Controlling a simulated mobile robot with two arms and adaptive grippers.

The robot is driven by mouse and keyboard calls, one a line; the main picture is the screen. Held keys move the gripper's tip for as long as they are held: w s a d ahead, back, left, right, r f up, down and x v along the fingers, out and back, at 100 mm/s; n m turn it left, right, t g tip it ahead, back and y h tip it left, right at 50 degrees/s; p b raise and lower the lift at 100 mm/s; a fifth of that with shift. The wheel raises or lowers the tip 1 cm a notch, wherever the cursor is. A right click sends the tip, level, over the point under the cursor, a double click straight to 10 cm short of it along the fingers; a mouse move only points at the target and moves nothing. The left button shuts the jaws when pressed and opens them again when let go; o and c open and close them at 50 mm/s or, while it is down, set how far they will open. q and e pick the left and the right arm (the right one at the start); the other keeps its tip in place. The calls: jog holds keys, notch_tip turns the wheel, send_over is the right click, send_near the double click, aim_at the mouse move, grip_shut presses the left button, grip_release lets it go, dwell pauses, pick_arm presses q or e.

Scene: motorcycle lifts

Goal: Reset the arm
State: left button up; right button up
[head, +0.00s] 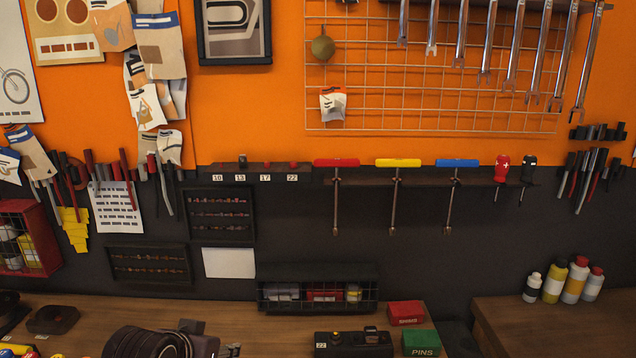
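Neither of my grippers shows clearly in the head view, and I see no arm of mine that I can make out with certainty. A dark ribbed round object (143,342) stands at the bottom edge on the wooden bench (240,316). It is cut off by the frame, and I cannot tell what it is.
A black box with a yellow knob (352,343), a red box (406,313) and a green PINS box (420,343) sit on the bench. Several bottles (573,280) stand on the right bench (530,315). T-handle tools (396,195) and wrenches (516,45) hang on the wall.

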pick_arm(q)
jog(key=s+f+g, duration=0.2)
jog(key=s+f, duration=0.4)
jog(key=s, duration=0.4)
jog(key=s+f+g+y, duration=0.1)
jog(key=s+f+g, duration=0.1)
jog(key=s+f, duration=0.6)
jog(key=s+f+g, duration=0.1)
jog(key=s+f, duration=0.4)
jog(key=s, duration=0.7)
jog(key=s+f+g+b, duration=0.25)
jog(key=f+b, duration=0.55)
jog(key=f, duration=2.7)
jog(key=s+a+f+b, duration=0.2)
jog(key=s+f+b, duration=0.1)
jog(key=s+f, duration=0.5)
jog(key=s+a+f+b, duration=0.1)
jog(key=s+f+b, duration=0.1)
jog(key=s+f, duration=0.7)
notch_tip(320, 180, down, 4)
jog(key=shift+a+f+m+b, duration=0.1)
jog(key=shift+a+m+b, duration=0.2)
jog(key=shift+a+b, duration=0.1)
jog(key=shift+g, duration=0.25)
